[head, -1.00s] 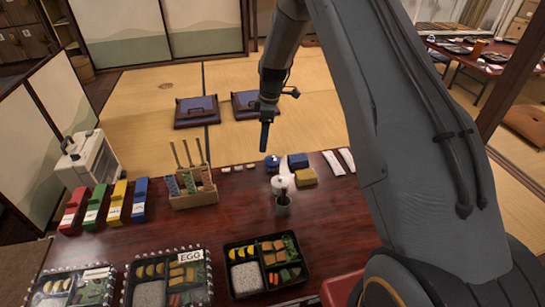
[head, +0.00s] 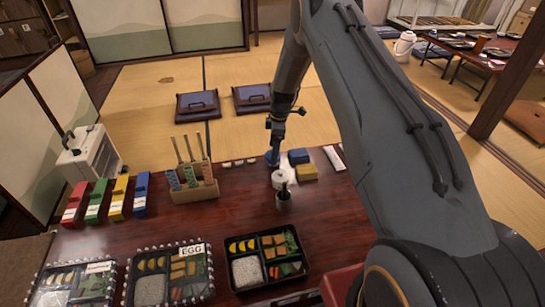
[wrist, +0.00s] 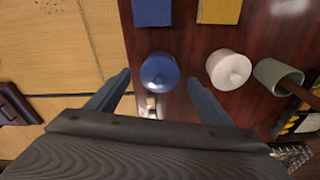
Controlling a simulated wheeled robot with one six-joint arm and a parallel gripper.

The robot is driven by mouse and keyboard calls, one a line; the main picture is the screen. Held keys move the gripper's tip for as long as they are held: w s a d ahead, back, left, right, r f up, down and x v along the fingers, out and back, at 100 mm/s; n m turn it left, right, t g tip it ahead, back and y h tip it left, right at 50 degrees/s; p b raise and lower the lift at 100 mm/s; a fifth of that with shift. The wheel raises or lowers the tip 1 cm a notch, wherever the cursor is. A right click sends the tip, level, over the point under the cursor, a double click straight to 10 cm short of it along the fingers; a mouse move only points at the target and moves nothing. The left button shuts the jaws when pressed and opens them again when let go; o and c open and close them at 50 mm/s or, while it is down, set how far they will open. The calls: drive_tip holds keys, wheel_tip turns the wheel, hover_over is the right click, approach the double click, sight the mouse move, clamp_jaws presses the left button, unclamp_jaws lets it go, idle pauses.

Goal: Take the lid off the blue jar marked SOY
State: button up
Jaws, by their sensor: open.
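The blue jar (wrist: 159,76) shows in the wrist view with its round blue lid and knob on top. It stands near the table's far edge, and no SOY marking is readable. In the head view it is mostly hidden behind my gripper (head: 274,157). My gripper points down at the jar, and its two fingers also show in the wrist view (wrist: 160,92). The fingers are open, one on each side of the jar in the picture, with nothing between them held. I cannot tell how high the fingertips are above the lid.
A white lidded jar (wrist: 229,69) stands close to the blue one, with a grey-green cup (wrist: 278,77) beyond it. A wooden rack (head: 194,190) stands left; bento boxes lie in front.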

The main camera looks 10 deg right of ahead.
drive_tip(key=shift+f, duration=0.3)
drive_tip(key=c, duration=1.1)
drive_tip(key=shift+c, duration=0.2)
